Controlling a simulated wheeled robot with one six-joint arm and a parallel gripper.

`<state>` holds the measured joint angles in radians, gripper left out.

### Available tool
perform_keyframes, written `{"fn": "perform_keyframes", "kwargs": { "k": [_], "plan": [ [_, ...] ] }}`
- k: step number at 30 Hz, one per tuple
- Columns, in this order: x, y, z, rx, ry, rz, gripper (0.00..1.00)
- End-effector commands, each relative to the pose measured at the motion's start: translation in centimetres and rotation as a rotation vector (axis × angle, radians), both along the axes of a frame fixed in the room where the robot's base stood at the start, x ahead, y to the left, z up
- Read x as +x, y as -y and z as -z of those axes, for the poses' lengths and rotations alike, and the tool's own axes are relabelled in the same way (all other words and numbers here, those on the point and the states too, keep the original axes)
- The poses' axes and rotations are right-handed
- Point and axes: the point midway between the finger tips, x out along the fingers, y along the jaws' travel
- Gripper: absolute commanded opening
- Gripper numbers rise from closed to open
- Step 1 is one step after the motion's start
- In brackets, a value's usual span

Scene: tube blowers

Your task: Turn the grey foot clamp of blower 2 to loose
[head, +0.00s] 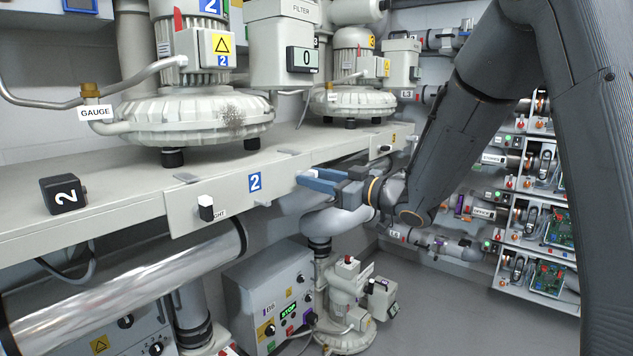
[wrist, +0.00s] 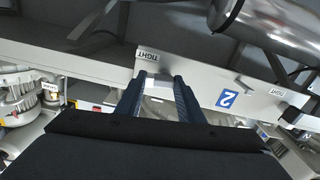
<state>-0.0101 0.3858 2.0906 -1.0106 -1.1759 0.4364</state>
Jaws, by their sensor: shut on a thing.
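Blower 2 (head: 195,115) stands on the bench at the left of the head view, with dark feet under its ribbed housing. A blue "2" plate (head: 255,182) is on the bench front below it, and shows in the wrist view (wrist: 227,98). My gripper (head: 301,180) is at the bench front, right of that plate. In the wrist view my gripper (wrist: 160,77) is shut on a small light-grey clamp (wrist: 158,82), beside a TIGHT label (wrist: 148,56). The fingers hide part of the clamp. Another clamp handle (head: 206,208), white and black, sits left of the plate by a partly covered label.
A shiny pipe (head: 130,280) runs below the bench front. A control box (head: 270,295) and a small blower (head: 345,310) stand underneath. Open floor (head: 430,300) lies to the right.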

Motion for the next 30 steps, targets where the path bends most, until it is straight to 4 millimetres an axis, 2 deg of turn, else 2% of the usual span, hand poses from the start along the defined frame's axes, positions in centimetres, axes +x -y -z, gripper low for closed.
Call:
{"fn": "perform_keyframes", "kwargs": {
  "k": [30],
  "plan": [
    [-0.32,-0.32,-0.24,-0.575,0.741,-0.003,0.12]
  ]
}}
